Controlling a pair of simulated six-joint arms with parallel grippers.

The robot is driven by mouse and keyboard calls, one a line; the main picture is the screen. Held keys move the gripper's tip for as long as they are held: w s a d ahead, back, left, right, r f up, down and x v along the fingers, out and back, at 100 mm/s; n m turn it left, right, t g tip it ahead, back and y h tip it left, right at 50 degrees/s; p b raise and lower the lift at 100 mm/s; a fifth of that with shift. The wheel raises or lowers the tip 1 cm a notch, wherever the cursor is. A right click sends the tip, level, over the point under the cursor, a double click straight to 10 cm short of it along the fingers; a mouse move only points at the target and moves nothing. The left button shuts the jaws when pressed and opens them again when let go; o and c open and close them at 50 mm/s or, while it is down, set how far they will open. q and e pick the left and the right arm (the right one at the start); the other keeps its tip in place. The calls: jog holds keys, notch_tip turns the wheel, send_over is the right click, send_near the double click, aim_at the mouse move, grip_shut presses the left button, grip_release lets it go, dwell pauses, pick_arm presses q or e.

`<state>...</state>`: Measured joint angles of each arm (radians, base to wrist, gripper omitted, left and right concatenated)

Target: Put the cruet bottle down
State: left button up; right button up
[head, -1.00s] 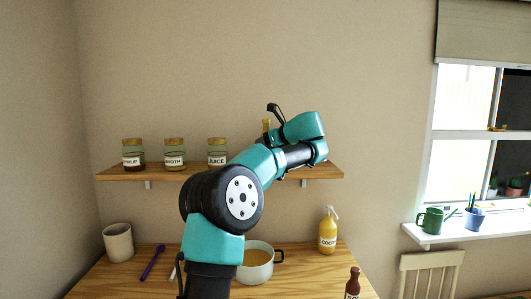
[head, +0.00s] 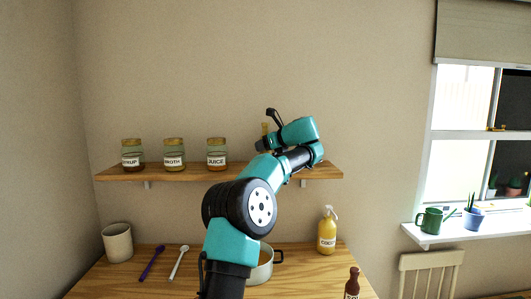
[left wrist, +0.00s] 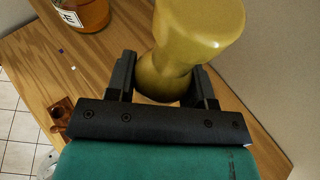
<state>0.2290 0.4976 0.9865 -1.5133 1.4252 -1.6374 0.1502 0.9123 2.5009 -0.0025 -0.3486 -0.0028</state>
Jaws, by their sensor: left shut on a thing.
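The cruet bottle (left wrist: 197,35) is yellow and glossy, with a narrowed waist, in the left wrist view. My left gripper (left wrist: 160,85) is shut on it, one finger on each side of the waist. In the head view, only a small yellowish part of the bottle (head: 265,127) shows beside my left gripper (head: 262,143), above the right part of the wooden shelf (head: 200,172). My arm hides the rest. Whether the bottle's base touches the shelf cannot be told. My right gripper is in neither view.
Three labelled jars stand on the shelf: syrup (head: 132,155), broth (head: 174,155) and juice (head: 217,155). On the counter (head: 110,285) are a cup (head: 117,243), two spoons, a partly hidden pot (head: 262,268) and a yellow spray bottle (head: 326,235).

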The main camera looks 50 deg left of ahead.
pick_arm(q)
jog(key=shift+f, duration=1.15)
jog(key=shift+f, duration=0.1)
jog(key=o, duration=1.1)
jog(key=shift+d+r, duration=0.2)
jog(key=shift+d, duration=0.05)
jog(key=v, duration=1.1)
jog(key=shift+d, duration=0.25)
